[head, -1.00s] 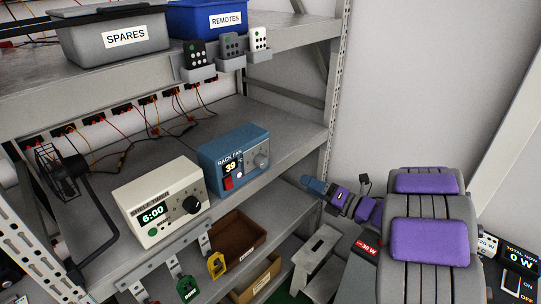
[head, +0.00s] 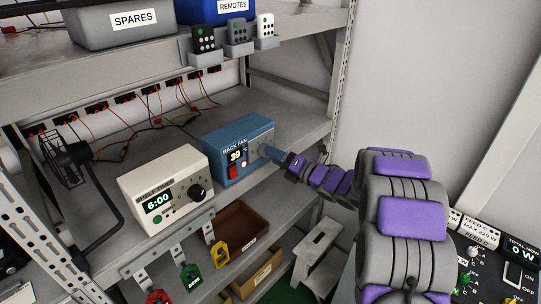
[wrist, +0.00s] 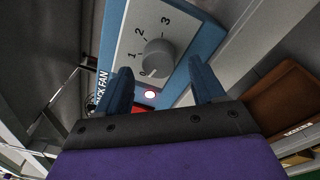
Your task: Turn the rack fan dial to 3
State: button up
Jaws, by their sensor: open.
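The blue rack fan box (head: 222,144) sits on the middle shelf, with a lit display reading about 39 and a red switch. Its round grey dial (wrist: 158,57) shows in the wrist view on a pale plate marked 0, 1, 2 and 3. The dial's pointer seems to be near 0, but is hard to make out. My gripper (wrist: 161,76) is open, one blue finger on each side below the dial, the dial just beyond the fingertips. In the head view my gripper (head: 272,154) is right at the box's dial end and hides most of the dial.
A cream timer box (head: 165,188) showing 6:00 with a black knob stands left of the fan box. Remotes (head: 238,33) hang from the shelf above. A shelf post (head: 338,85) rises at the right.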

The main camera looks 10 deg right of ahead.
jog(key=shift+x, duration=1.2)
jog(key=shift+w+d, duration=0.1)
jog(key=shift+d, duration=0.15)
jog(key=shift+a, duration=0.25)
jog(key=c, duration=1.1)
